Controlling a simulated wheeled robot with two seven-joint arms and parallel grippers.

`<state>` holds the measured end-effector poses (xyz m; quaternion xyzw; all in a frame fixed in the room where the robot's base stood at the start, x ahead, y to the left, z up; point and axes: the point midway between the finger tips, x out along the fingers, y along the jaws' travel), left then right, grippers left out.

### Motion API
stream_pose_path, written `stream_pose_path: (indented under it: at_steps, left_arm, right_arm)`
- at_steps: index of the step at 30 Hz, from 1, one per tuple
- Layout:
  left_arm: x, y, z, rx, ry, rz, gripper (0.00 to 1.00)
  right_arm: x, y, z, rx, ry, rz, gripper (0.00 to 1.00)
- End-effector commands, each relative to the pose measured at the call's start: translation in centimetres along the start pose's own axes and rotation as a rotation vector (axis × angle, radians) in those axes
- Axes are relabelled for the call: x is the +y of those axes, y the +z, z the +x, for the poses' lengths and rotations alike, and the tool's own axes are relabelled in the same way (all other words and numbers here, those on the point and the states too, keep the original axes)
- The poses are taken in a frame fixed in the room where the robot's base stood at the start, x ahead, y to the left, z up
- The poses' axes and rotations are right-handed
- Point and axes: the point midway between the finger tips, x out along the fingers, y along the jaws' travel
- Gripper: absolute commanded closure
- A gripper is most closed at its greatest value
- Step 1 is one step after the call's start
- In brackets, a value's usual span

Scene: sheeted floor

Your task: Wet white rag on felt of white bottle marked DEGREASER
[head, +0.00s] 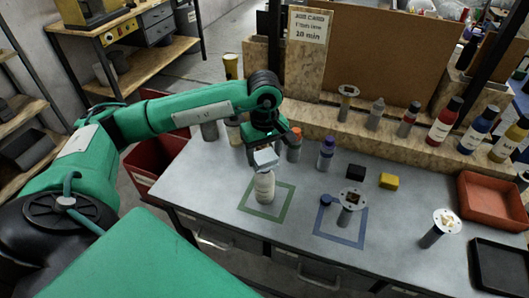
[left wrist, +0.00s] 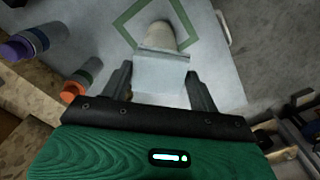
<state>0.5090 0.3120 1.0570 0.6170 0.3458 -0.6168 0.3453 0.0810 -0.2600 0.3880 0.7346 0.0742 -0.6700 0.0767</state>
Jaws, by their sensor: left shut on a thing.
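The white bottle (head: 264,188) stands upright inside the green square outline (head: 246,206) on the grey bench; any marking on it is too small to read. Its body also shows in the left wrist view (left wrist: 161,36). My left gripper (head: 268,150) is over the bottle, shut on the white rag (head: 265,160). In the left wrist view the rag (left wrist: 160,75) spans between the two dark fingers (left wrist: 160,88) and covers the bottle's top. The felt is hidden, and I cannot tell whether the rag touches it. My right gripper is not in view.
A purple-capped bottle (head: 326,154) and an orange-capped bottle (head: 294,145) stand close behind. A disc-topped holder (head: 351,199) stands at the blue outline (head: 321,234). A black block (head: 356,175), a yellow block (head: 389,181) and a red tray (head: 490,205) are farther right.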

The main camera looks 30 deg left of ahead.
Motion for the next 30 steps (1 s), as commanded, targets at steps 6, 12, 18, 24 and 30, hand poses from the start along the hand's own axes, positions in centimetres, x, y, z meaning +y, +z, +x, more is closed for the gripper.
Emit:
stream_pose_path:
  at_steps: [6,12,18,24,30]
  left_arm:
    - [-0.01,0.00,0.06,0.000,0.000,0.000,0.57]
    - [-0.01,0.01,0.08,0.000,-0.001,0.000,0.57]
    - [-0.02,0.02,0.12,0.000,-0.001,0.000,0.57]
    - [-0.03,0.02,0.15,-0.001,-0.001,0.000,0.57]
    - [-0.04,0.03,0.20,-0.001,-0.002,0.000,0.57]
  right_arm:
    - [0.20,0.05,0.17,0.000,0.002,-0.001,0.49]
    - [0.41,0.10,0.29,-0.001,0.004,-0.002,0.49]
    - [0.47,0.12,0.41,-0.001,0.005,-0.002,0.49]
    - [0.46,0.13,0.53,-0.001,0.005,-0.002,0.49]
    - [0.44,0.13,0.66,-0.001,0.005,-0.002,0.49]
